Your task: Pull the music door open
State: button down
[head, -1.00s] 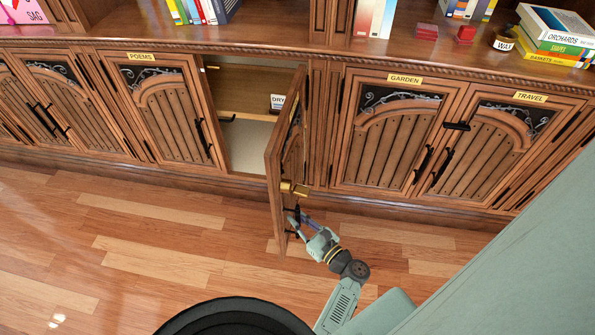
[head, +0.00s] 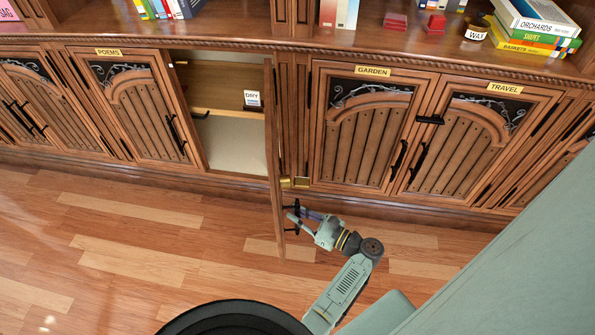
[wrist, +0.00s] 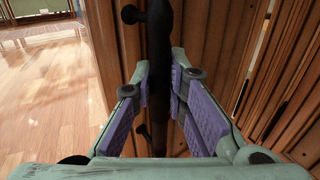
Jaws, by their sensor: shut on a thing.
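The open cabinet door (head: 274,165) sits between the poems and garden doors and stands out from the cabinet front, seen nearly edge-on. No music label can be read on it. Its black bar handle (head: 291,232) is on the right-hand face, near the free edge. In the wrist view the handle (wrist: 160,50) runs upright between the two purple-padded fingers. My gripper (head: 297,215) is shut on this handle, and it also shows in the wrist view (wrist: 160,88). The handle's lower part is partly hidden by the fingers.
The opened compartment (head: 232,145) shows a shelf and a small "DRY" label (head: 252,98). The poems door (head: 135,108) and garden door (head: 360,130) are closed. Books (head: 535,25) and small boxes stand on the ledge above. The wooden floor (head: 130,240) in front is clear.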

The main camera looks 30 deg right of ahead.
jog(key=shift+s+f, duration=0.1)
jog(key=c, duration=1.6)
grip_release()
jog(key=shift+o, duration=0.2)
jog(key=v, duration=1.2)
